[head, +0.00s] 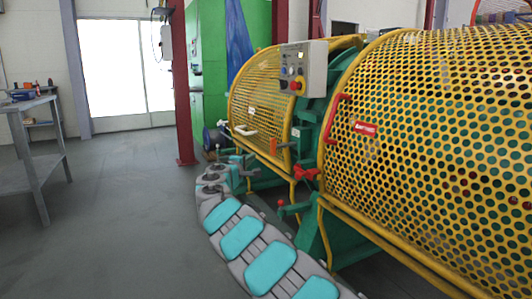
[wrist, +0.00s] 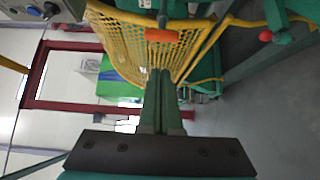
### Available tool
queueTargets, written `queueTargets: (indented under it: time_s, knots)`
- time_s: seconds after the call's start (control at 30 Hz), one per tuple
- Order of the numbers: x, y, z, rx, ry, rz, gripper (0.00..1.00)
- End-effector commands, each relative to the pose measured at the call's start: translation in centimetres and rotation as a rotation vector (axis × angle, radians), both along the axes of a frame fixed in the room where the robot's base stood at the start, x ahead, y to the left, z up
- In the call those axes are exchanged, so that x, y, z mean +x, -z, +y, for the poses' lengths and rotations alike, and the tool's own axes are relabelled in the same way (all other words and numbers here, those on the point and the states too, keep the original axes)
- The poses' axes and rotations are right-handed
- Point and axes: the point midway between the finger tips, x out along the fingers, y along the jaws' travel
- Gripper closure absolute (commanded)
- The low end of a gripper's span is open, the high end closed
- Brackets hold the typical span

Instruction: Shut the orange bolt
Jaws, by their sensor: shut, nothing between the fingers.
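The orange bolt (head: 273,146) shows in the head view as a small orange piece at the lower edge of the left yellow mesh guard (head: 262,90), near the green frame. In the wrist view an orange piece (wrist: 160,36), which looks like the same bolt, lies across the picture just beyond my fingertips, with the guard's mesh behind it. My gripper (wrist: 160,74) is shut and empty, its green fingers together and pointing at the bolt. A gap seems to remain between tips and bolt; I cannot tell its depth. The bolt's far end and seat are not clear.
A larger yellow mesh guard (head: 440,140) with a red handle stands at right. A control box (head: 303,68) is above the bolt. Red-handled levers (head: 305,173) stick out below it. A grey workbench (head: 35,150) stands at left, with clear floor between.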

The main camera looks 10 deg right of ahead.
Motion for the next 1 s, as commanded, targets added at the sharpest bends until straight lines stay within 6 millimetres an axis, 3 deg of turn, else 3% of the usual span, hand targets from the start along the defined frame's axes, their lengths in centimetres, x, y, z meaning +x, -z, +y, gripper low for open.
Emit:
queueTargets:
  time_s: [0.1,0.2,1.0]
  knots:
    - [0.5,0.4,1.4,-0.005,-0.031,-0.008,1.00]
    - [0.7,0.3,1.5,-0.005,-0.036,-0.008,1.00]
    - [6.4,0.2,-1.3,0.000,-0.036,-0.008,1.00]
